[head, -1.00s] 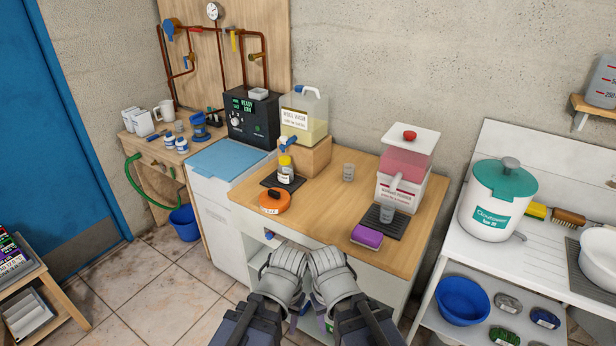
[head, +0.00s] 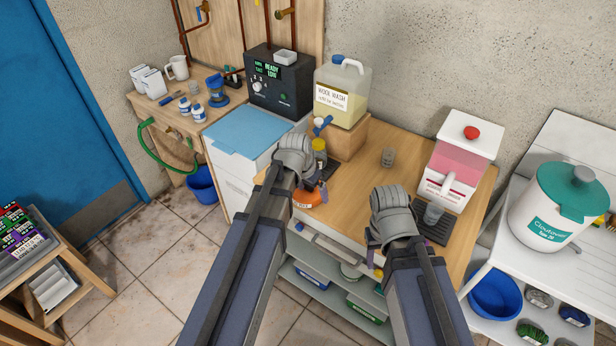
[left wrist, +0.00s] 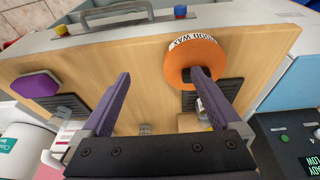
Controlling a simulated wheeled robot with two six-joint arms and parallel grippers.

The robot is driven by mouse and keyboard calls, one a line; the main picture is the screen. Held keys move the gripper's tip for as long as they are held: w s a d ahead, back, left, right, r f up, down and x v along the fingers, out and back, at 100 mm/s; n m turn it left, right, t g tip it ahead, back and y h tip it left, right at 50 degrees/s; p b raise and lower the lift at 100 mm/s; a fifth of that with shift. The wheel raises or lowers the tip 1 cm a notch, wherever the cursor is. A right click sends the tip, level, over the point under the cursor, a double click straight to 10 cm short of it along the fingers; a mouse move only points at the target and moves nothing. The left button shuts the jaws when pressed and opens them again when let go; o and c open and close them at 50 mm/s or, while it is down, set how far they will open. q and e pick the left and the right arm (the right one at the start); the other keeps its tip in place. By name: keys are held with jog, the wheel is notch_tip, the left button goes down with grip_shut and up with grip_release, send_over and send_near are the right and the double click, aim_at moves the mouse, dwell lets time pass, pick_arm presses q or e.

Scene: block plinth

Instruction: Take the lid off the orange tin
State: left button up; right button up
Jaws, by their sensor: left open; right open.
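The orange tin (head: 309,197) stands on the wooden counter near its front left, partly hidden by my left gripper (head: 299,182) in the head view. In the left wrist view the tin (left wrist: 184,54) shows a pale lettered band, and a dark knob on its top is partly covered by one finger. My left gripper (left wrist: 162,78) is open and empty, its purple fingers above the counter. The tin is off to the right finger's side. In the head view its fingertips are mostly hidden. My right gripper (head: 376,250) is open at the counter's front edge, away from the tin.
A yellow-capped bottle (head: 319,150) stands close behind the tin. A wool wash jug (head: 342,92) sits on a wooden block. A pink-filled dispenser (head: 462,158) and grey cup (head: 433,213) stand right. A drawer handle (head: 337,250) is below.

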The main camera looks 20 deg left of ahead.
pick_arm(q)
jog(key=w+a+r+t+p, duration=0.1)
jog(key=w+a+r, duration=0.2)
jog(key=w+a, duration=0.15)
jog(key=b+x, duration=0.3)
jog(key=x, duration=0.1)
jog(key=b+x, duration=0.4)
jog(key=shift+s+a+f, duration=0.1)
jog(key=shift+s+f, duration=0.05)
jog(key=shift+s, duration=0.05)
pick_arm(e)
notch_tip(320, 180, down, 5)
jog(key=shift+f, duration=0.2)
pick_arm(q)
jog(key=c, duration=1.4)
jog(key=shift+c, duration=0.2)
jog(key=shift+r, duration=0.2)
pick_arm(e)
jog(key=shift+r, duration=0.1)
pick_arm(q)
notch_tip(320, 180, up, 10)
jog(key=p, duration=0.9)
jog(key=shift+p, duration=0.4)
pick_arm(e)
notch_tip(320, 180, up, 10)
